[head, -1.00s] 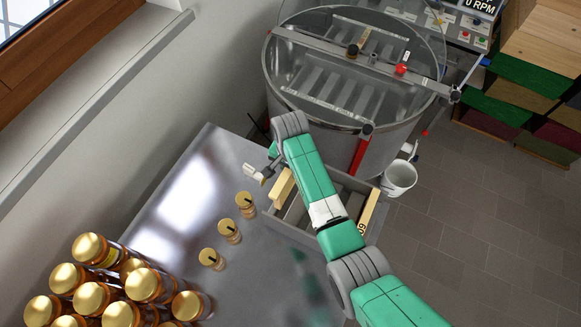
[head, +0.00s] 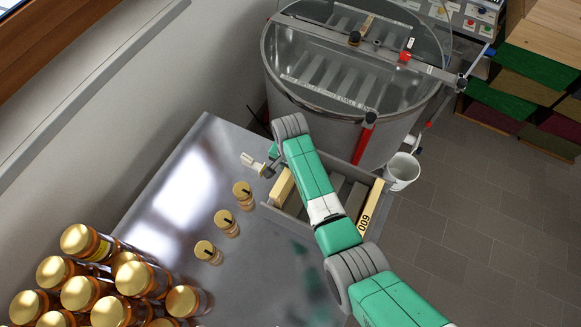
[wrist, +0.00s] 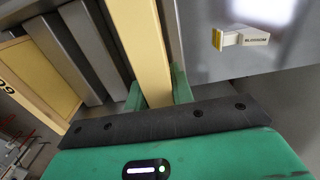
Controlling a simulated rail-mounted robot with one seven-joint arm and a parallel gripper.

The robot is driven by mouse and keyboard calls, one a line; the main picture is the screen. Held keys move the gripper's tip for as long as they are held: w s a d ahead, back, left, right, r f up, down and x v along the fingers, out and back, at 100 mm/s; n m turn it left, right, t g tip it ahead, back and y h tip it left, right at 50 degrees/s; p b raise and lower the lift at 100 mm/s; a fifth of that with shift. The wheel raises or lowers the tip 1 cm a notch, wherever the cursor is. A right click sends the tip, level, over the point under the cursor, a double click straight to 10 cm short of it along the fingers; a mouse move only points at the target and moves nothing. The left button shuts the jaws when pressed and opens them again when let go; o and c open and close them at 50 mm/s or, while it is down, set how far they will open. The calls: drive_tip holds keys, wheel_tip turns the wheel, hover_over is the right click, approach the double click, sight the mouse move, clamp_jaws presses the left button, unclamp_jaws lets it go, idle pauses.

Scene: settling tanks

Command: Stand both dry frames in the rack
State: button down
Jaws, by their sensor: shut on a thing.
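My gripper (wrist: 158,92) is shut on the pale yellow wooden bar of one frame (wrist: 143,45) in the wrist view. The same bar shows as a short pale piece (head: 283,186) left of my arm in the head view, at the left end of the rack. The other frame (head: 369,208), marked 009, stands upright at the rack's right end. It also shows in the wrist view (wrist: 38,72), with a yellow face. The grey rack (head: 284,215) is a slotted box with dividers (wrist: 92,42). My arm hides part of it, and I cannot tell how deep the held frame sits.
The rack adjoins a shiny metal table (head: 165,205) with three small gold-topped pieces (head: 226,222) and several gold-lidded jars (head: 90,275). A small white label tool (wrist: 242,37) lies near the held frame. A steel tank (head: 340,110) and white bucket (head: 402,171) stand beyond.

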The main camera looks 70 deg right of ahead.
drive_tip(key=shift+f+b, duration=1.9)
drive_tip(key=shift+f, duration=0.9)
drive_tip(key=shift+f, duration=0.15)
drive_tip(key=c, duration=1.1)
unclamp_jaws()
wheel_tip(320, 180, up, 8)
drive_tip(key=shift+f+p, duration=0.1)
drive_tip(key=shift+p, duration=0.2)
